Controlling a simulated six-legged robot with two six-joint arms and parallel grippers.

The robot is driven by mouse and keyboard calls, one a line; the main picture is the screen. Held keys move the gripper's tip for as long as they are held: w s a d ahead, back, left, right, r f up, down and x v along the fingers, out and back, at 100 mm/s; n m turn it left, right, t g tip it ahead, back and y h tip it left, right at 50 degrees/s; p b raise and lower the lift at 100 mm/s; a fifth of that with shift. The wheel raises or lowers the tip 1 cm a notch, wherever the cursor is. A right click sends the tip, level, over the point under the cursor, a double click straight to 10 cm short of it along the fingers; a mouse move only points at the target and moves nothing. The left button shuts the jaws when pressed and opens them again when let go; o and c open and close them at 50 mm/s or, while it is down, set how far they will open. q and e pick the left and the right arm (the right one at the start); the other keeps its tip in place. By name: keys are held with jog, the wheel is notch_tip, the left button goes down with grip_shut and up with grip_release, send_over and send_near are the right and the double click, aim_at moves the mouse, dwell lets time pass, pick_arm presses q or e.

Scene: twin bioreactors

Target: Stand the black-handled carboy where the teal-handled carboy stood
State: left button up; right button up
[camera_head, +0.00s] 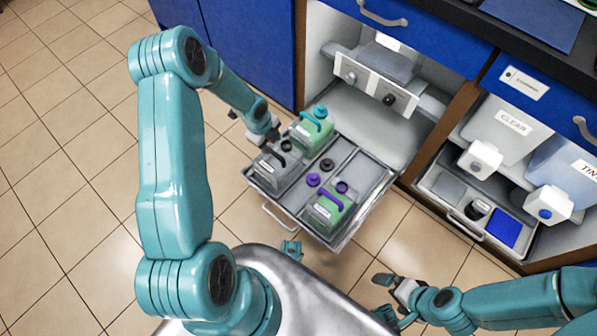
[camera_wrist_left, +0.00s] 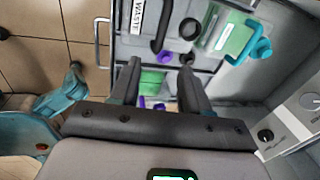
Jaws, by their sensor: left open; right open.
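The teal-handled carboy (camera_head: 308,134), with green contents, stands at the back of the pulled-out tray (camera_head: 337,240). The black-handled carboy (camera_head: 268,173), grey with a white label, stands at the tray's left corner. In the left wrist view its black handle (camera_wrist_left: 159,28) shows beside a WASTE label, and the teal handle (camera_wrist_left: 257,46) is to its right. My left gripper (camera_head: 264,139) is open above the tray's left edge, close to the black-handled carboy; its open fingers (camera_wrist_left: 160,70) look empty. My right gripper (camera_head: 386,294) is open and empty, low and in front of the tray.
A purple-handled carboy (camera_head: 325,213) with green contents stands at the tray's front. The right part of the tray (camera_head: 366,178) is bare. A second drawer (camera_head: 465,222) with white-capped containers is at right. Blue cabinets stand behind; tiled floor (camera_head: 70,160) is clear at left.

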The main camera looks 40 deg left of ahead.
pick_arm(q)
jog(key=s+d+f+n+h, duration=0.25)
jog(key=d+n, duration=0.25)
jog(key=d, duration=0.7)
jog(key=s+d+r+n+g+h, duration=0.1)
jog(key=s+d+n+g, duration=0.1)
jog(key=s+d+n, duration=1.2)
jog(key=shift+d+r+n, duration=0.3)
jog(key=shift+d+n, duration=0.4)
jog(key=shift+n, duration=0.1)
jog(key=shift+s, duration=0.1)
